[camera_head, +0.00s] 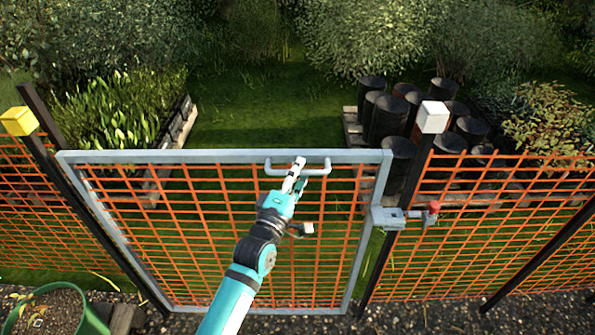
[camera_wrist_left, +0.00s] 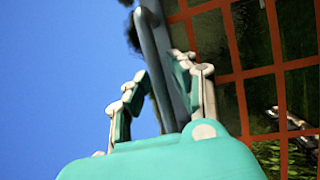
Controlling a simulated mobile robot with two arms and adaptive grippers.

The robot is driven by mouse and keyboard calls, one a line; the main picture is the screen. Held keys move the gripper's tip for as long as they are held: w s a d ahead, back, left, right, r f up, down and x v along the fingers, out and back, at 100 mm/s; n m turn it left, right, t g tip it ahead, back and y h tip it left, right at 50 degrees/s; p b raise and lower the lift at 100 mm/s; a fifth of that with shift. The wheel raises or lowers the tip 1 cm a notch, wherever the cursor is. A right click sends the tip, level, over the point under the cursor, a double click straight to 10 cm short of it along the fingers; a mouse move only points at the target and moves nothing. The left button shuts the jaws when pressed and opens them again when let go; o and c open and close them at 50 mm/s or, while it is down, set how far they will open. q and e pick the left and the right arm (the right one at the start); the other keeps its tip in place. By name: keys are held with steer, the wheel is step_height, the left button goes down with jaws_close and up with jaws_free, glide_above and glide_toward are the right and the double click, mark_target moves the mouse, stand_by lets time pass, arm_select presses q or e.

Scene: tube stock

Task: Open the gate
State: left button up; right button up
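The gate has a grey metal frame (camera_head: 220,156) with orange mesh, and it stands in line with the fence, looking closed. A pale bar handle (camera_head: 325,168) sits near its top rail, right of the middle. A grey latch (camera_head: 388,216) with a red knob (camera_head: 434,206) sits at the gate's right edge, by the post. My left gripper (camera_head: 297,172) is at the handle. In the left wrist view its fingers (camera_wrist_left: 162,75) stand apart on both sides of a grey bar (camera_wrist_left: 152,28); whether they press on the handle is unclear. My right gripper is out of view.
A dark post with a white cap (camera_head: 433,117) stands right of the gate, one with a yellow cap (camera_head: 19,121) left. Orange mesh fence (camera_head: 490,230) continues both sides. Behind are grass (camera_head: 265,110), a planter (camera_head: 120,110) and black pots (camera_head: 388,120). A green pot (camera_head: 93,318) stands front left.

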arm_select(q)
jaws_close()
